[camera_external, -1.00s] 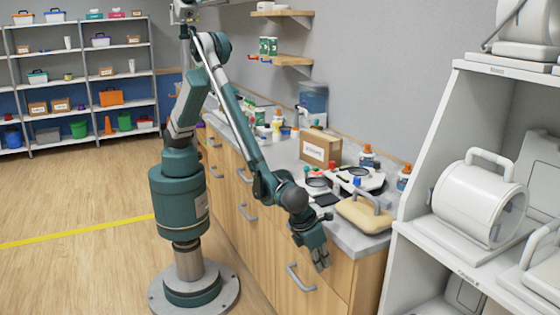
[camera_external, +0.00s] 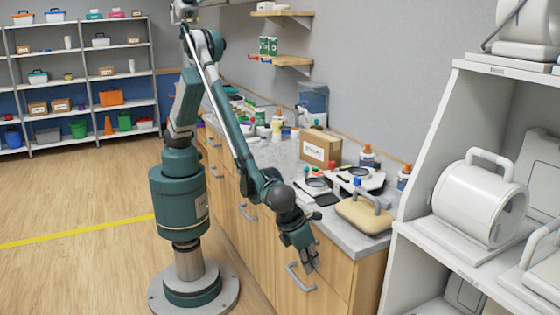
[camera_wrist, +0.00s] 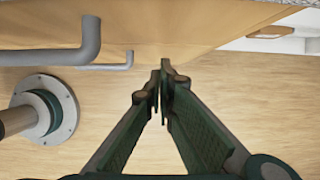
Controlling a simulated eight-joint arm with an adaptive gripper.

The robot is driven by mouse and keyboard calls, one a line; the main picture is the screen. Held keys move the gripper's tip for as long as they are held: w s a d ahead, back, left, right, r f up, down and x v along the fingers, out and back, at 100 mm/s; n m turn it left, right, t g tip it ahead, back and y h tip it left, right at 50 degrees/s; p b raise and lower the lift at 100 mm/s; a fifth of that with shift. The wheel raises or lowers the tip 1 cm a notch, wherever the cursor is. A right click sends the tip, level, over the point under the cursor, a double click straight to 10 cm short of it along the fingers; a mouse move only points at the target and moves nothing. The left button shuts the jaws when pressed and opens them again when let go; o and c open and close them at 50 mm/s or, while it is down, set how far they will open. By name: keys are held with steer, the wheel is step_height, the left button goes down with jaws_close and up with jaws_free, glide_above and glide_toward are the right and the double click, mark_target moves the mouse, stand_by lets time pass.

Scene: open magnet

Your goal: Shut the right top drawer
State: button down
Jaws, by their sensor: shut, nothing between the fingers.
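The wooden cabinet front (camera_external: 262,245) under the grey counter has several grey bar handles. The rightmost handle (camera_external: 300,278) is on the front nearest the white shelving; I cannot tell for sure how far that drawer stands out. My gripper (camera_external: 309,268) is shut and empty, pointing down by the upper end of this handle in the external view. Whether it touches the handle or the front is unclear. In the wrist view the shut fingertips (camera_wrist: 166,72) are below the wooden front edge, right of two grey handles, the larger one (camera_wrist: 60,52) nearer.
The counter (camera_external: 345,232) holds a cardboard box (camera_external: 320,147), a sponge-like block with a handle (camera_external: 364,212), small bottles and instruments. White shelving (camera_external: 455,240) with white equipment stands close on the right. The floor left of my base is clear.

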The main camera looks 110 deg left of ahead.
steer(key=p+v, duration=0.1)
steer(key=v, duration=0.7)
steer(key=shift+r+p, duration=0.2)
steer(key=shift+p, duration=0.1)
steer(key=shift+s, duration=0.1)
steer(key=s+a+r+n+h, duration=0.1)
steer(key=s+a+r+n, duration=0.25)
steer(key=a+r, duration=0.45)
steer(key=s+a+r+n, duration=0.35)
steer(key=a+r, duration=0.25)
steer(key=a, duration=0.4)
steer(key=s+a+r+n+h, duration=0.1)
steer(key=s+a+r+n, duration=0.2)
steer(key=a+r+n, duration=0.35)
steer(key=s+a+r+n+t, duration=0.1)
steer(key=s+a+n+t, duration=0.1)
steer(key=s+a+n, duration=0.4)
steer(key=s+a+n+t+h, duration=0.1)
steer(key=s+a+n, duration=0.6)
steer(key=s+a, duration=0.7)
steer(key=shift+s+a+r+t, duration=0.35)
steer(key=shift+s+t, duration=0.15)
steer(key=shift+s, duration=1.85)
